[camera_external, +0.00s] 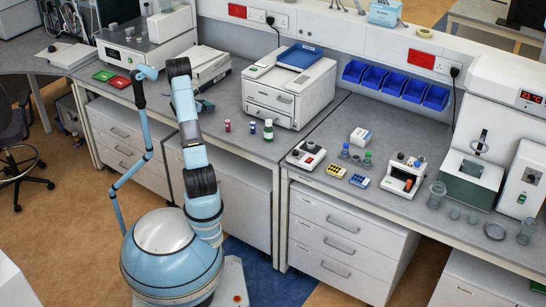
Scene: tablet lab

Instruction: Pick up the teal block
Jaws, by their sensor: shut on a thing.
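My arm rises from its round blue base at the lower left and reaches over the bench. My gripper (203,106) is small and dark beside the upper arm, low at the bench near the white box-like equipment, and mostly hidden by the arm. It is shut on the teal block, a small dark teal patch there. The block's outline is too small to tell from the fingers. I cannot tell whether it touches the bench top.
A white printer-like machine (290,88) stands right of the arm. Small red, blue and green-capped vials (268,130) stand in front of it. Green and red trays (118,82) lie at the left. Small lab devices (306,154) crowd the right bench (335,112).

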